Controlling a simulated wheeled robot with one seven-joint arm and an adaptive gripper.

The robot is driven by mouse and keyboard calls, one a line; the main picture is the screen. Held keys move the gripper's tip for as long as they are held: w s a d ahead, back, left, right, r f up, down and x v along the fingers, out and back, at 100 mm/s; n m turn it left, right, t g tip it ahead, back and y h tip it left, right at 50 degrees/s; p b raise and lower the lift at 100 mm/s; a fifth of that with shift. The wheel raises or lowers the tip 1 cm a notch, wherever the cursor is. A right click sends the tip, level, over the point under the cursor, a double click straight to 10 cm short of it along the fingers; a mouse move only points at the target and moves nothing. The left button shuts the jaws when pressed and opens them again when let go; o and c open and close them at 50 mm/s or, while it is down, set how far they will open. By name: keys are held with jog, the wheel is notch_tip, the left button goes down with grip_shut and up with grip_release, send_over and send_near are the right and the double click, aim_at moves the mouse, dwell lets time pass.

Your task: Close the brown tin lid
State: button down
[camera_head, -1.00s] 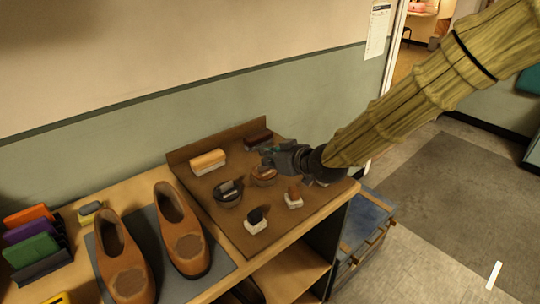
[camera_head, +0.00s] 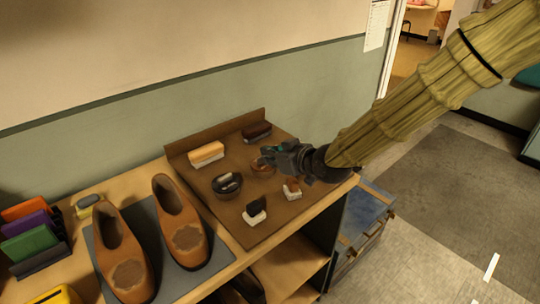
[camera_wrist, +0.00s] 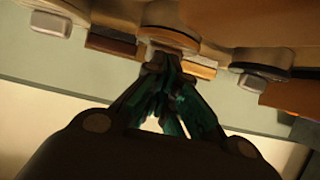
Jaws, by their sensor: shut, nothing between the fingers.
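The brown tin (camera_head: 262,169) sits on the brown board, partly hidden by my gripper in the head view. A brown round shape that looks like this tin shows at the fingertips in the wrist view (camera_wrist: 168,37). My gripper (camera_head: 267,152) is shut and empty, right over the tin's back edge. In the wrist view the dark green-tinted fingers (camera_wrist: 165,72) are together, close to the tin. I cannot tell whether they touch it, nor the lid's exact angle.
A dark tin (camera_head: 227,185) stands left of the brown tin. Brushes lie around: tan (camera_head: 206,153), dark (camera_head: 256,131), black-topped (camera_head: 255,210) and brown-topped (camera_head: 292,189). The board's raised back edge (camera_head: 220,132) is behind. Brown shoes (camera_head: 185,235) stand to the left.

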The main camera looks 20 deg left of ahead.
jog(key=shift+r, duration=0.15)
jog(key=shift+r+p, duration=0.6)
jog(key=shift+r, duration=0.1)
